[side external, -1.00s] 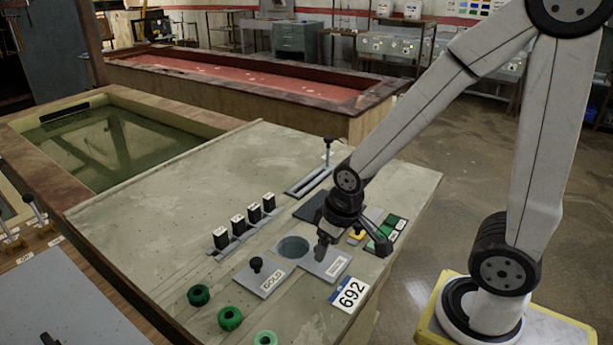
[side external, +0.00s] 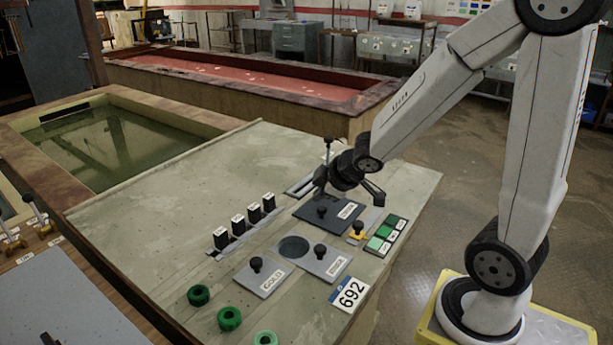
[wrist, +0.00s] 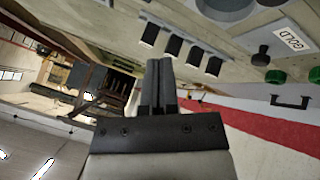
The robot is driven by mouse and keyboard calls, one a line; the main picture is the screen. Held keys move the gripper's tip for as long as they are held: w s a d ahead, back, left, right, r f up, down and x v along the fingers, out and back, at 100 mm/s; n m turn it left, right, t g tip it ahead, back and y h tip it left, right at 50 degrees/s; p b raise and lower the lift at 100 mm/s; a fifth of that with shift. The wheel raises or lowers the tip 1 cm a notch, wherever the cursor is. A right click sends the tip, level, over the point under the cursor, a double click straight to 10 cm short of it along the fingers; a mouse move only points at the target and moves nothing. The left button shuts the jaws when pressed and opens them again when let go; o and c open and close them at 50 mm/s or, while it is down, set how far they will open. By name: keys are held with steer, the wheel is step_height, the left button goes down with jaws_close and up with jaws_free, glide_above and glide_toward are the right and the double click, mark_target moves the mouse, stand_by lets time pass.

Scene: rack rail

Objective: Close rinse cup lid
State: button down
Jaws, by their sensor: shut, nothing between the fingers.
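The rinse lid (side external: 318,268) is a flat grey plate with a black knob and a label reading RINSE. It lies to the right of a round dark cup opening (side external: 293,247), which shows uncovered. My gripper (side external: 319,187) is over the panel's back part, behind the rinse lid and apart from it, near a dark lid plate (side external: 312,213) with its own knob. In the wrist view my gripper's fingers (wrist: 160,65) are together and empty. A part of a round opening (wrist: 228,8) shows at that view's top edge.
The GOLD lid (side external: 262,279) lies left of the opening. Several black-and-white switch blocks (side external: 238,227) stand behind it. A tall lever (side external: 328,146) stands at the back, close to my gripper. Green knobs (side external: 229,318) are at front left. The panel's left part is clear.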

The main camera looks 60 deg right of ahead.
steer(key=s+d+n+g+y, duration=0.2)
steer(key=s+n+y, duration=0.1)
steer(key=s+n, duration=0.3)
steer(key=s+d+r+n+g+y, duration=0.1)
steer(key=s+n+g+y, duration=0.2)
steer(key=s+n, duration=0.3)
steer(key=n+y, duration=0.1)
steer(key=n, duration=0.3)
steer(key=shift+s+d, duration=0.2)
steer(key=shift+d, duration=0.2)
glide_toward(323, 262)
steer(key=s+f, duration=0.2)
steer(key=f, duration=0.1)
steer(key=shift+s+f, duration=0.1)
steer(key=shift+s, duration=0.3)
steer(key=shift+w+a+f, duration=0.1)
steer(key=shift+w+a, duration=0.2)
steer(key=shift+w, duration=0.25)
steer(key=shift+w+a+f, duration=0.15)
steer(key=shift+w+a, duration=0.15)
steer(key=shift+w, duration=0.25)
steer(key=shift+w+a+f, duration=0.1)
steer(key=shift+w+a, duration=0.25)
steer(key=shift+w, duration=0.35)
steer(key=shift+w, duration=0.15)
